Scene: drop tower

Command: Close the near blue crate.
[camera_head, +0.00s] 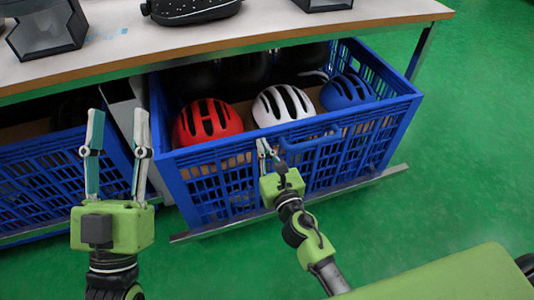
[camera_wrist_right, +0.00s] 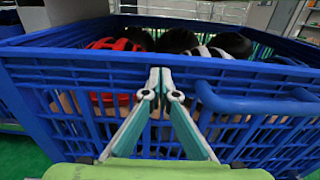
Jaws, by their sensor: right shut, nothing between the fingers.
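The near blue crate (camera_head: 228,190) is pulled out from under the table, with helmets showing inside it. It has a blue handle bar on its front, which shows in the wrist view (camera_wrist_right: 255,104). My right gripper (camera_head: 262,143) is shut and empty at the front wall of the crate, just left of the handle. In the right wrist view its fingertips (camera_wrist_right: 160,72) meet in front of the crate's upper front rim; I cannot tell whether they touch it. My left gripper (camera_head: 118,118) is open and empty, raised to the left of the crate.
A second blue crate (camera_head: 45,180) sits at the left under the table (camera_head: 290,22). A red helmet (camera_head: 207,122), a white helmet (camera_head: 282,104) and a blue helmet (camera_head: 346,91) lie in the near crate. A metal rail runs under it. Green floor is free at the right.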

